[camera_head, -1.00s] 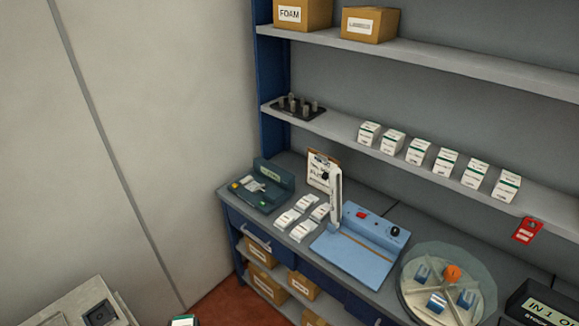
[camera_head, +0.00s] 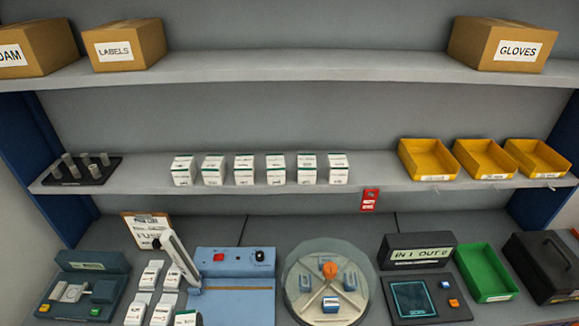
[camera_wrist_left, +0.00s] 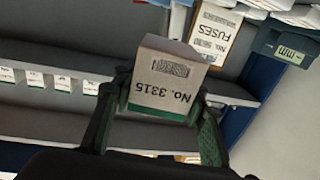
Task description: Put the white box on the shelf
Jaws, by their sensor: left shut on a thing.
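The white box (camera_wrist_left: 165,82) with a green edge, marked "No. 3315", is in my left gripper (camera_wrist_left: 163,90) in the left wrist view. The two dark fingers are shut on its sides. In the head view only the top of this box (camera_head: 186,318) shows at the bottom edge, in front of the bench; the gripper is mostly out of frame there. The middle shelf (camera_head: 368,172) carries a row of several similar white boxes (camera_head: 244,170). Bare shelf lies left of the row, and between the row and the yellow bins. My right gripper is not in view.
A dark rack with pegs (camera_head: 82,170) stands at the shelf's left; yellow bins (camera_head: 485,158) stand at its right. A red tag (camera_head: 370,200) hangs on the front edge. Below are a blue machine with a raised arm (camera_head: 235,290), a round carousel (camera_head: 318,260) and a green bin (camera_head: 487,272).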

